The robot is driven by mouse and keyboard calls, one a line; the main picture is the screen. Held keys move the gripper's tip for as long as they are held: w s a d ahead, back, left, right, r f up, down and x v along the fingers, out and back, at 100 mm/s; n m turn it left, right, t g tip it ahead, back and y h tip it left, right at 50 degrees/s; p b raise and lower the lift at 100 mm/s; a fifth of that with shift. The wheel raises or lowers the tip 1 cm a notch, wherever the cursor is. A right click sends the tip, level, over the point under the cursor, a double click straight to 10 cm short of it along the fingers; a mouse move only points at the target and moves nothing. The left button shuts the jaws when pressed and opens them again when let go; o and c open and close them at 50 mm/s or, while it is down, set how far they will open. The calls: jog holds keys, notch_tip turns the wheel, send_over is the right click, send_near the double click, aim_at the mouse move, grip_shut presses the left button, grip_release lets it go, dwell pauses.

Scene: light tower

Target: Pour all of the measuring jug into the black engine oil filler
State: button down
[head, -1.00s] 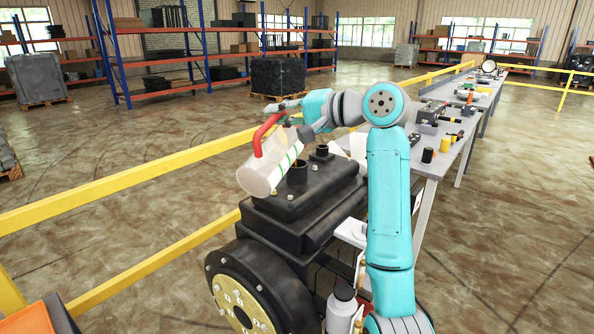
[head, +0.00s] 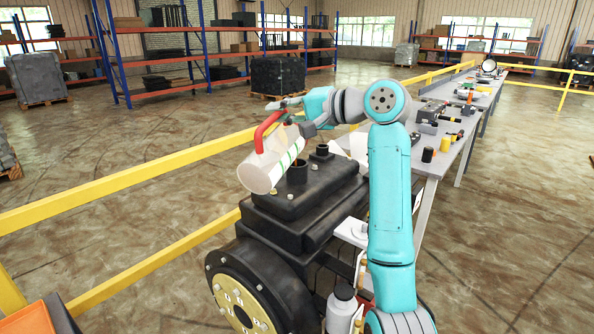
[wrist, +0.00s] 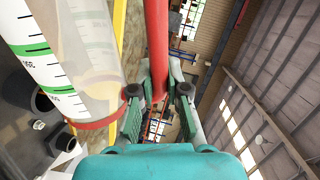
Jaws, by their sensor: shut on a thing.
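My gripper (head: 292,104) is shut on the red handle of the measuring jug (head: 272,167). The jug is clear and pale with green marks, and lies strongly tilted above the black engine. In the wrist view the jug (wrist: 75,60) fills the left side, with an amber tint near its red rim. The gripper's fingers (wrist: 157,97) close around the red handle there. The black engine oil filler (head: 297,173) stands upright on the engine top, just below the jug's right end. I cannot tell clearly whether liquid is running into it.
A second black neck (head: 322,152) stands behind the filler on the engine (head: 310,205). A yellow railing (head: 130,178) runs behind the engine. A grey workbench (head: 430,160) with tools and small containers stands on the right. Shelves line the far wall.

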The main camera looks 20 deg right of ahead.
jog(key=shift+w+d+r+m, duration=0.35)
jog(key=shift+w+d+m, duration=0.15)
jog(key=shift+w+d, duration=0.15)
dwell(1.9)
jog(key=shift+a, duration=0.1)
